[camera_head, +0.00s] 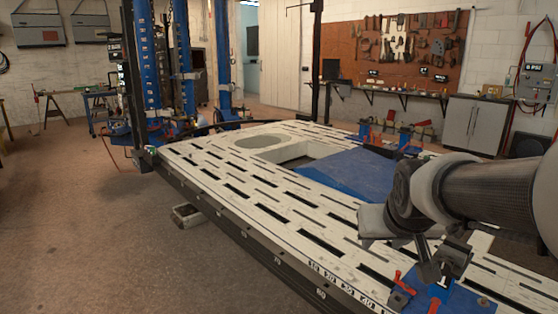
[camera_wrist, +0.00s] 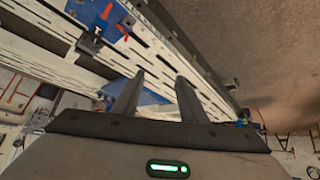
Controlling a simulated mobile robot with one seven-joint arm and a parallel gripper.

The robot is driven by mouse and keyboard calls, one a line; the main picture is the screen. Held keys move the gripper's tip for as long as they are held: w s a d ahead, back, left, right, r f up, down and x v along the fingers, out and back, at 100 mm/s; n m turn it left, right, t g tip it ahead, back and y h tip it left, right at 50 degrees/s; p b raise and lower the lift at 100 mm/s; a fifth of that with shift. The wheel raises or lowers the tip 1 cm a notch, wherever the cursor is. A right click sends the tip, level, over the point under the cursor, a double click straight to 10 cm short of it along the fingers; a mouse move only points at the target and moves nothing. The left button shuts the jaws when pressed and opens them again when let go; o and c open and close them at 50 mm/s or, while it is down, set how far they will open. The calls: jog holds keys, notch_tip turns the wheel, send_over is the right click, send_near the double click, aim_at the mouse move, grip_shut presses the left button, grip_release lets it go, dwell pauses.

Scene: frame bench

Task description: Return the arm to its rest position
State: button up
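My arm (camera_head: 480,190) reaches in from the right in the head view, bent, with its wrist over the near right part of the frame bench. My gripper (camera_head: 440,262) hangs low there, just above or beside a blue clamp; the gap cannot be judged. In the wrist view my gripper (camera_wrist: 160,77) has its two dark fingers apart with nothing between them. The white slotted frame bench (camera_head: 215,165) fills the middle of the head view and also shows in the wrist view (camera_wrist: 35,35).
A blue clamp with red handles (camera_head: 435,297) sits at the bench's near right edge; a similar clamp shows in the wrist view (camera_wrist: 100,12). Blue posts (camera_head: 180,60) stand at the back left. A tool board (camera_head: 410,45) hangs behind. The floor at left (camera_head: 80,220) is clear.

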jog(key=s+a+n+g+y+p, duration=0.1)
jog(key=s+a, duration=0.2)
jog(key=s, duration=0.6)
jog(key=s+a+g, duration=0.1)
jog(key=s+a, duration=0.2)
jog(key=s, duration=0.5)
notch_tip(320, 180, up, 27)
jog(key=p, duration=2.7)
jog(key=shift+a, duration=0.15)
jog(key=shift+w, duration=0.1)
jog(key=shift+c, duration=1)
